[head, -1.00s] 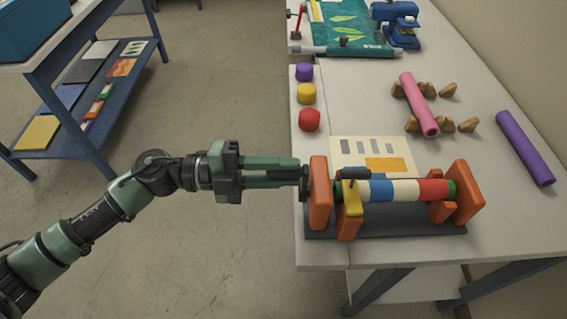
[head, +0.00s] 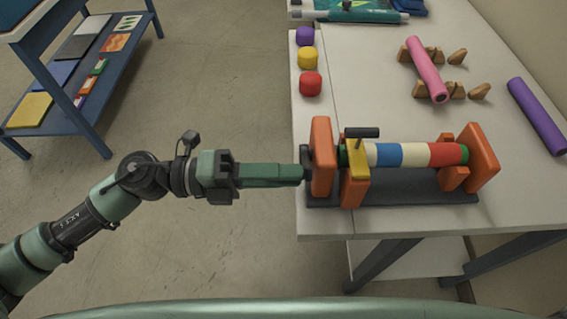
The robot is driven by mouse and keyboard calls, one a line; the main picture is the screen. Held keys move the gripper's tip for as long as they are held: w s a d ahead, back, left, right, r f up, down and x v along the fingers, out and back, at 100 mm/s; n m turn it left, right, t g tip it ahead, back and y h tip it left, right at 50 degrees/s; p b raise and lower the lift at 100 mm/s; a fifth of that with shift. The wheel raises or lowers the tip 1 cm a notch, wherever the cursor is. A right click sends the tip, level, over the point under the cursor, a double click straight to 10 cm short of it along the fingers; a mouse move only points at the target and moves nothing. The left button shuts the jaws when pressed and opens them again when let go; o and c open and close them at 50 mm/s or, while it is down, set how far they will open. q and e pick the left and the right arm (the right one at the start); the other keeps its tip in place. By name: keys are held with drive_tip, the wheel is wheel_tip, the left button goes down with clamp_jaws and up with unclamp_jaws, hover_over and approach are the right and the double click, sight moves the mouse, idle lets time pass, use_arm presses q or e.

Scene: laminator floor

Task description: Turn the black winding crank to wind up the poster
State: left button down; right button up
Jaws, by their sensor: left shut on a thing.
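My left gripper (head: 303,174) reaches in from the left, level, with its fingers shut on a dark crank part (head: 306,157) at the left end of an orange-ended winding stand (head: 322,157). The fingers hide much of that part. The stand holds a striped roller (head: 415,154) in green, white, blue and red. A black handle (head: 362,132) sticks out above the yellow upright (head: 356,162). My right gripper is not in view.
Purple, yellow and red knobs (head: 311,83) line the table's left edge. A pink tube (head: 427,70) lies among wooden wedges, with a purple tube (head: 537,115) at the right. A blue shelf (head: 60,140) stands at the left. The floor between is clear.

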use_arm(q)
drive_tip(key=shift+s+f, duration=0.2)
drive_tip(key=shift+f, duration=0.3)
drive_tip(key=c, duration=1.3)
unclamp_jaws()
drive_tip(key=shift+o, duration=0.2)
drive_tip(key=shift+w, duration=0.15)
drive_tip(key=shift+r, duration=0.15)
wheel_tip(320, 180, up, 20)
drive_tip(key=p, duration=0.2)
drive_tip(key=shift+p, duration=0.35)
